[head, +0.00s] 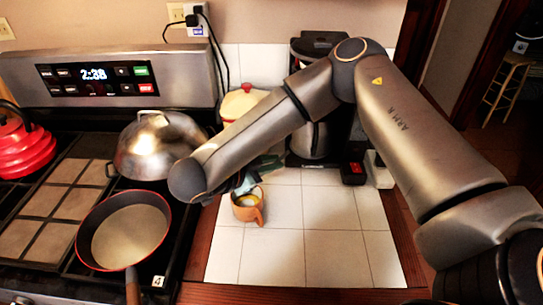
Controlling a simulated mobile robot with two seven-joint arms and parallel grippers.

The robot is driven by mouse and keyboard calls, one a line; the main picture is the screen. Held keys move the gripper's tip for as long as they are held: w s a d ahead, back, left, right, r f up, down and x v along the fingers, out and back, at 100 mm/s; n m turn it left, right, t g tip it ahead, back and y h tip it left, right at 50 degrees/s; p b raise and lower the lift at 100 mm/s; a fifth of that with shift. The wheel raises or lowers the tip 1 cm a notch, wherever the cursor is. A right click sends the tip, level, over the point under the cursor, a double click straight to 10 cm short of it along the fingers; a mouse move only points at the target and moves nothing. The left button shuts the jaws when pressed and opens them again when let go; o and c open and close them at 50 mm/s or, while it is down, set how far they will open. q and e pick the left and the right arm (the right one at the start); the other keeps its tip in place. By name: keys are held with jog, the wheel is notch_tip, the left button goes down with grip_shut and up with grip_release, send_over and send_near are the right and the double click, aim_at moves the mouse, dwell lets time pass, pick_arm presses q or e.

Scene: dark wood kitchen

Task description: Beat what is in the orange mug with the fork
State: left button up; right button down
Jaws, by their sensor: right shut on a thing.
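The orange mug (246,215) stands upright on the white tiles, its handle toward the lower right. Something pale and yellowish shows inside it. My right arm reaches in from the right, and my right gripper (246,184) is at the mug's back rim, pointing down, partly hidden behind the wrist. It is shut on a thin thing that I take to be the fork, which is too small and dark to make out clearly. I cannot tell whether its tip is in the mug. My left gripper is not in view.
A stove on the left holds a red-rimmed pan (130,232), a steel domed lid (158,146) and a red kettle (24,148). The tiles (335,252) right of the mug are clear.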

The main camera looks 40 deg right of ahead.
jog(key=shift+f+b, duration=1.8)
jog(key=shift+f, duration=0.8)
